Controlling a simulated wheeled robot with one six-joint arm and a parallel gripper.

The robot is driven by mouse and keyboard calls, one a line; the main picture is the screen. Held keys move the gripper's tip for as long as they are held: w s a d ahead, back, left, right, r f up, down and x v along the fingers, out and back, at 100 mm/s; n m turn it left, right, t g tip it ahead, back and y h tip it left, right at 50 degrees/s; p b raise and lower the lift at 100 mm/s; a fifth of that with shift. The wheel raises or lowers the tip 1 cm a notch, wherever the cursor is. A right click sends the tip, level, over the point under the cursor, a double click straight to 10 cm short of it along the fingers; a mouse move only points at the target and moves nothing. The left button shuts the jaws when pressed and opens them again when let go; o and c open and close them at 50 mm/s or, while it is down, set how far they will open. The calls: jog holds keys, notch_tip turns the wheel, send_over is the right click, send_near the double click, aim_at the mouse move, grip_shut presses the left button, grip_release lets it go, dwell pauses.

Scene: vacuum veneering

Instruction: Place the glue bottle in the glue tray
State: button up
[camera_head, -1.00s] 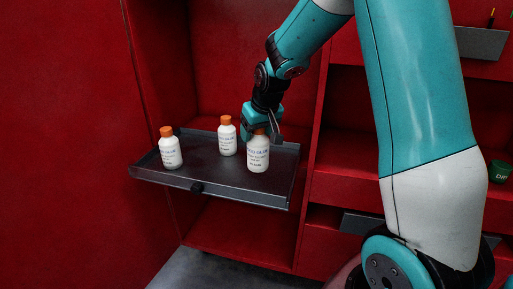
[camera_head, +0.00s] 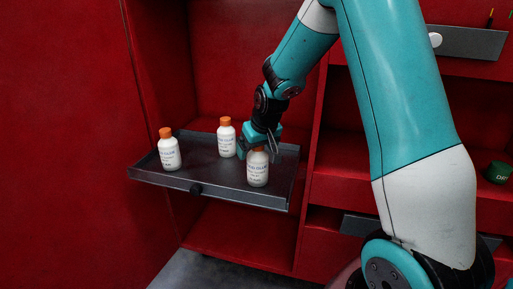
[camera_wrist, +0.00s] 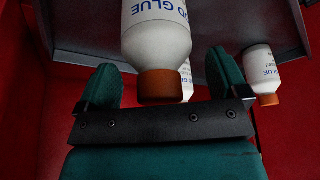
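A white glue bottle (camera_head: 258,169) with an orange cap stands upright at the right end of the dark grey glue tray (camera_head: 238,192). Two more such bottles stand in the tray, one at the left (camera_head: 168,152) and one in the middle (camera_head: 226,138). My gripper (camera_head: 260,148) is at the top of the right-hand bottle and partly hides its cap. In the wrist view the bottle (camera_wrist: 156,42) and its cap are between the gripper's spread fingers (camera_wrist: 165,80), with gaps on both sides. Another bottle (camera_wrist: 262,68) shows at the right there.
The tray sits in a red cabinet (camera_head: 75,120) with a red wall on its left. Red shelves (camera_head: 345,150) and a grey tray (camera_head: 465,42) are at the right. A dark green container (camera_head: 498,172) stands at the right edge.

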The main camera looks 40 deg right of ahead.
jog(key=shift+r, duration=0.35)
jog(key=d+p+v, duration=0.1)
jog(key=v, duration=1)
jog(key=s+a+r+n+g+y, duration=0.1)
jog(key=s+a+n+y, duration=0.1)
jog(key=s+a, duration=0.55)
jog(key=s+a+r+n+g+y, duration=0.1)
jog(key=s+a+n, duration=0.25)
jog(key=a, duration=0.75)
jog(key=s+a+n+g+y, duration=0.1)
jog(key=s+a, duration=0.5)
jog(key=s, duration=0.7)
jog(key=shift+s+a+f+n+g+y, duration=0.25)
jog(key=shift+n+g+y, duration=0.15)
jog(key=shift+n+g, duration=0.55)
